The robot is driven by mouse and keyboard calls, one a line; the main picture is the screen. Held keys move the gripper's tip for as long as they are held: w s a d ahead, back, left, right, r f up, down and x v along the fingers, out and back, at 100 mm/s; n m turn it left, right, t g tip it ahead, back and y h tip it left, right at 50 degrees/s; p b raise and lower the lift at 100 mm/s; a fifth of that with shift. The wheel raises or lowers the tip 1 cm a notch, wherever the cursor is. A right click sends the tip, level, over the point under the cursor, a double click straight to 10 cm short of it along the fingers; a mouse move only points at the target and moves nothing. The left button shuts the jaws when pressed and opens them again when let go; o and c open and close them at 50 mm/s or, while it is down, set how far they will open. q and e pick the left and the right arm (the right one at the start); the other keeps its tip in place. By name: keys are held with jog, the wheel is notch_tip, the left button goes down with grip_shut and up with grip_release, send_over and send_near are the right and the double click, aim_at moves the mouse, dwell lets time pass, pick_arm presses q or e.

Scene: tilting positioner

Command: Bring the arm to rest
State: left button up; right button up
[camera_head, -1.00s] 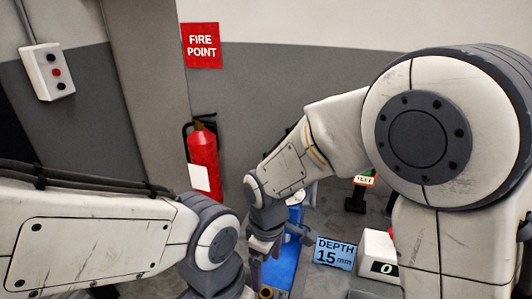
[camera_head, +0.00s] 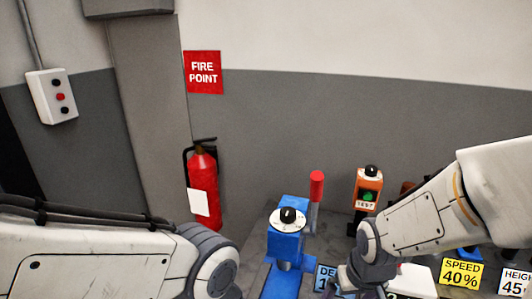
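My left arm (camera_head: 90,255) comes in from the left, with its wrist joint (camera_head: 218,272) at the bottom edge. The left gripper is below the picture. My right arm (camera_head: 425,220) reaches in from the right, and its wrist (camera_head: 370,245) is in front of the bench. The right gripper (camera_head: 348,280) is partly visible at the bottom edge, and its fingertips cannot be made out. It is right of the blue machine (camera_head: 290,245), which has a white dial and a red-handled lever (camera_head: 316,188). It partly covers the blue depth sign (camera_head: 325,277).
An orange test box (camera_head: 367,187) with a green button stands behind my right wrist. A yellow speed sign (camera_head: 461,273) and a height sign (camera_head: 514,280) are at the lower right. A red fire extinguisher (camera_head: 203,175) hangs on the wall under a fire point sign (camera_head: 203,72).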

jog(key=s+a+r+n+g, duration=0.1)
jog(key=s+a+r+n, duration=0.1)
jog(key=s+a, duration=0.4)
jog(key=s+a+r+n+g, duration=0.1)
jog(key=s+a+r+n, duration=0.2)
jog(key=s+a, duration=0.3)
jog(key=shift+s+r+n+y, duration=0.15)
jog(key=shift+s+n+y, duration=0.35)
jog(key=shift+n, duration=0.4)
